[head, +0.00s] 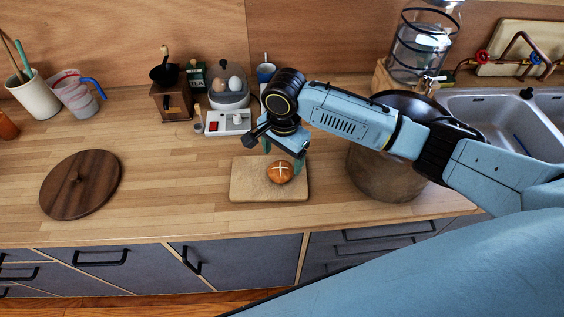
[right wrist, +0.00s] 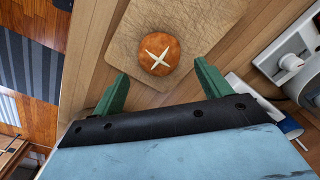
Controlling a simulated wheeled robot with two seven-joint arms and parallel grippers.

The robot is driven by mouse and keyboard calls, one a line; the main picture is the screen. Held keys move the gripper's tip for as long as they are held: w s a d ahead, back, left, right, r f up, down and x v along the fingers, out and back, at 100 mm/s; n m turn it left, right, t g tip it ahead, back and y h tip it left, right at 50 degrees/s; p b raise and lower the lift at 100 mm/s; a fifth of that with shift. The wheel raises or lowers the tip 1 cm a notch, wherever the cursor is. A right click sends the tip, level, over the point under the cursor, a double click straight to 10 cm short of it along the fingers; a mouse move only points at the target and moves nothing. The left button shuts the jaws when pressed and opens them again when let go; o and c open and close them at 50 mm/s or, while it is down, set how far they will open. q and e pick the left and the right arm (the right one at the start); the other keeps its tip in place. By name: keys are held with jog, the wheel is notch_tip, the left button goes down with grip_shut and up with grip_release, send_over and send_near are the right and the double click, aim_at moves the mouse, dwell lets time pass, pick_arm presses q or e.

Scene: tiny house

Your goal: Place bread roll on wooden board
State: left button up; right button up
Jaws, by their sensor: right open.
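The bread roll (head: 280,172) is round and brown with a pale cross cut on top. It rests on the wooden board (head: 245,188), right of the board's middle. In the right wrist view the roll (right wrist: 159,54) sits on the board (right wrist: 205,22), beyond the fingertips. My right gripper (head: 283,166) is over the board, close to the roll. In the right wrist view its green fingers (right wrist: 160,84) are spread wide with nothing between them. I cannot tell the exact gap between fingers and roll. My left gripper is not in view.
A large pot (head: 385,178) stands right of the board, under my right arm. An egg cooker (head: 229,95) stands behind the board. A round dark wooden lid (head: 80,187) lies at the left. The counter between lid and board is clear. A sink (head: 505,115) is at the right.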

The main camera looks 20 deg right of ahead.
aim_at(283, 168)
notch_tip(283, 168, up, 8)
jog(key=shift+f, duration=0.2)
jog(key=shift+s+f, duration=0.1)
jog(key=shift+s, duration=0.05)
